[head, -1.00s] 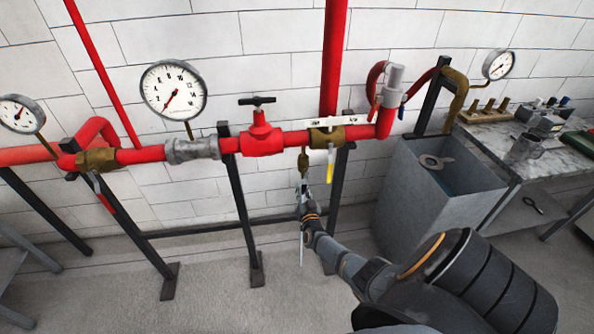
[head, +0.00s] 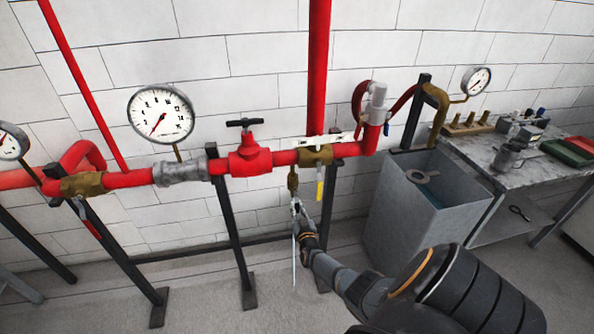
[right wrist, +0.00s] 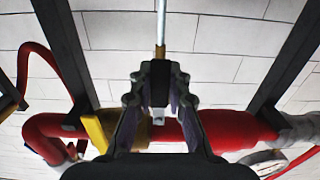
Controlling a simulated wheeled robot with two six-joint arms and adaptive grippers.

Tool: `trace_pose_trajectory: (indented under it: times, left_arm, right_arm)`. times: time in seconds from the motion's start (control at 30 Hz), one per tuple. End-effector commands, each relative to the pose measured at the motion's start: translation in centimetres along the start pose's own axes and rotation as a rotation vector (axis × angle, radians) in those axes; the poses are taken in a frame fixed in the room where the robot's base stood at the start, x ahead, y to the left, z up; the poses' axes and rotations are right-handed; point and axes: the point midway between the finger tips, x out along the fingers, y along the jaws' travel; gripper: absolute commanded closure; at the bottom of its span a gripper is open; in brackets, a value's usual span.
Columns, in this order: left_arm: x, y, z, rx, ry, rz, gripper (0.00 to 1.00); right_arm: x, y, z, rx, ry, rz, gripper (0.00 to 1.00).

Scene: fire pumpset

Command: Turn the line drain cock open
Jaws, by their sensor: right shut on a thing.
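The line drain cock (head: 293,181) is a small brass fitting hanging under the red pipe. A thin pale tube (head: 294,262) runs straight down below it. My right gripper (head: 297,208) is at the cock's lower end, its fingers closed on the cock's small handle. My left gripper is not in view.
A brass valve (head: 315,156) with a hanging yellow lever (head: 320,188) sits close right of the cock. A red valve (head: 249,155) with a black handle is left on the pipe. Dark stands hold the pipe. A grey tank (head: 412,205) and workbench (head: 500,165) stand right.

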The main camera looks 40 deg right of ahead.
Motion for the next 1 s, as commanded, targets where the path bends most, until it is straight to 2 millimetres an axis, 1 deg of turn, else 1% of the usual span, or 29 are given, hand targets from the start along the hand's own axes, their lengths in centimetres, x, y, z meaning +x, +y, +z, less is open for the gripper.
trace_pose_trajectory:
  times: [0.03, 0.07, 0.2, 0.23, 0.5, 0.63, 0.77, 1.0]
  left_arm:
    - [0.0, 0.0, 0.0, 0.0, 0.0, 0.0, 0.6]
    - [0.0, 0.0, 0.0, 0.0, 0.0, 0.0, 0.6]
    - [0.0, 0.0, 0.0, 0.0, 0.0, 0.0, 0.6]
    - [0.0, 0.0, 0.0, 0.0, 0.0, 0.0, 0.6]
    - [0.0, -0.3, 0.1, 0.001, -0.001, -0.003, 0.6]
    - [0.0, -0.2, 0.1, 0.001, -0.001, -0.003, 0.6]
    - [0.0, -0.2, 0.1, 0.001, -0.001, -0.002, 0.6]
    - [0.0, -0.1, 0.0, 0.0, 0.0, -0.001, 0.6]
  right_arm:
    - [-0.1, 0.1, 0.2, -0.006, -0.003, 0.0, 1.0]
    - [-0.1, 0.1, 0.2, -0.006, -0.003, 0.0, 0.81]
    - [-0.1, 0.1, 0.1, -0.004, -0.002, 0.0, 0.62]
    - [-0.1, 0.1, 0.1, -0.003, -0.002, 0.0, 0.59]
    - [-0.1, 0.1, 0.0, -0.001, -0.001, 0.0, 0.59]
    - [-0.8, 0.1, 0.1, -0.001, -0.001, 0.0, 0.59]
    - [-2.7, 0.1, 0.1, -0.001, -0.002, -0.002, 0.59]
    - [-8.5, 0.1, 0.2, 0.0, -0.004, -0.001, 0.59]
